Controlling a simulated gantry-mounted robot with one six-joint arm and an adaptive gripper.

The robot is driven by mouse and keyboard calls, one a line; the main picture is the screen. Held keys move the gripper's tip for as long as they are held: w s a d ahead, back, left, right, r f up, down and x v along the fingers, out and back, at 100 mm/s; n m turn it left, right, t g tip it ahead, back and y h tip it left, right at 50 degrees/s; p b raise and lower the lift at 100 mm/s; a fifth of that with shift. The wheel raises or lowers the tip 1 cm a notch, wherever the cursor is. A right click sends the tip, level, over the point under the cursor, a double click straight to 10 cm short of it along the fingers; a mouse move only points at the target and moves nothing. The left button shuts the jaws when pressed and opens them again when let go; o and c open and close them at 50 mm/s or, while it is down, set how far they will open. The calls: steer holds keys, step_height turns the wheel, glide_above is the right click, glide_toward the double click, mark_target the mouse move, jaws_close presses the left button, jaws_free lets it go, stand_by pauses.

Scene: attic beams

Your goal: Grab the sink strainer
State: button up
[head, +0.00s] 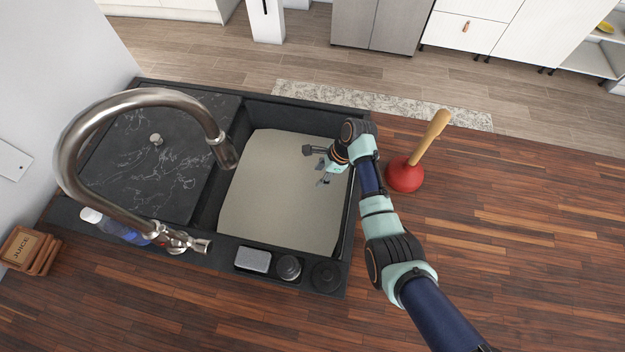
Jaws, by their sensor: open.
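My gripper (323,174) hangs over the right part of the beige sink basin floor (270,195). It is small in the head view, open, with nothing seen between its fingers. I cannot surely tell which thing is the sink strainer. A dark round piece with a raised middle (288,267) on the sink's front ledge looks most like it. It stands between a grey sponge-like block (254,259) and a flat black disc (327,277). My gripper is well apart from it, behind and to the right.
A curved metal faucet (144,98) arches over the left side. A marbled dark board (145,175) with a small knob covers the left of the sink. A red plunger (405,174) stands right of the sink.

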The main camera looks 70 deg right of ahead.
mark_target(312, 183)
steer(key=b+x, duration=0.1)
steer(key=x, duration=0.5)
steer(key=shift+w+f, duration=0.1)
steer(key=shift+f, duration=0.1)
jaws_close()
steer(key=shift+r, duration=0.15)
step_height(312, 183, up, 20)
steer(key=p, duration=0.3)
